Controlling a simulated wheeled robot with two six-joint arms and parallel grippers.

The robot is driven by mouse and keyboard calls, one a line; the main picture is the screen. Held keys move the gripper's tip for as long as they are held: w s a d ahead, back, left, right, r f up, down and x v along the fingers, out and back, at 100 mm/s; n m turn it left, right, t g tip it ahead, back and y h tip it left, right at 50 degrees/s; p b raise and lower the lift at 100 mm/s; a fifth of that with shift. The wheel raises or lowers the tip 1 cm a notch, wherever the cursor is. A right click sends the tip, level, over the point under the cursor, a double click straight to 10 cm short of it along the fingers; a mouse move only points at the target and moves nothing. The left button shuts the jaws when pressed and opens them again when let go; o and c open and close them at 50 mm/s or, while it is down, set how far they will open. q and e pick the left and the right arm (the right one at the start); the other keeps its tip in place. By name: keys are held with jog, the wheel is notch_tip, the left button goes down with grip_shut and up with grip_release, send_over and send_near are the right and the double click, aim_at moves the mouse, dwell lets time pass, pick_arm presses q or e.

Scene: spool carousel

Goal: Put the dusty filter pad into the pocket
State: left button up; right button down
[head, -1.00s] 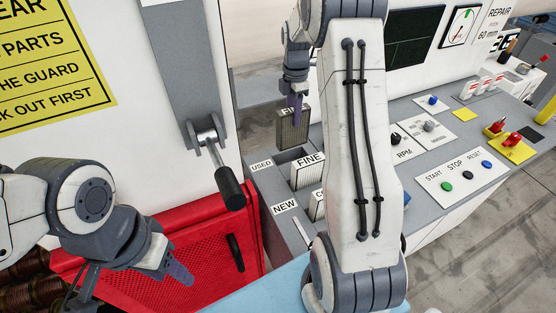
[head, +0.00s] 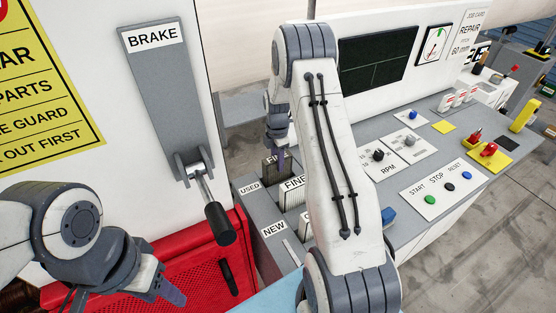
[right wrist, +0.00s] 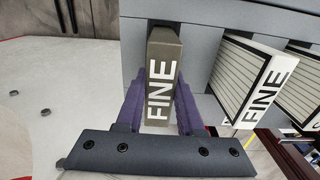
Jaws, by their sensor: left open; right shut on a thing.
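The dusty filter pad (head: 273,172) is grey-brown with a "FINE" label. My right gripper (head: 278,152) is shut on it, at the bin beside the "USED" label (head: 250,187). In the right wrist view the pad (right wrist: 161,75) sits between the purple fingers (right wrist: 160,105), its far end at the grey bin's opening. The pocket is the grey bin's used side (right wrist: 200,50); how deep the pad sits in it I cannot tell. A clean white "FINE" pad (head: 293,191) stands beside it, also in the wrist view (right wrist: 250,85). My left gripper (head: 172,292) is open and empty.
The brake lever (head: 215,210) hangs from its grey plate left of the bin. A red perforated guard (head: 190,285) lies below. The control panel with buttons and RPM knob (head: 378,155) stands to the right. My right arm covers part of the bin and panel.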

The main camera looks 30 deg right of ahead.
jog(key=shift+f, duration=0.2)
jog(key=c, duration=0.5)
grip_release()
jog(key=shift+r, duration=0.15)
notch_tip(320, 180, up, 11)
jog(key=b, duration=0.4)
jog(key=shift+r, duration=0.6)
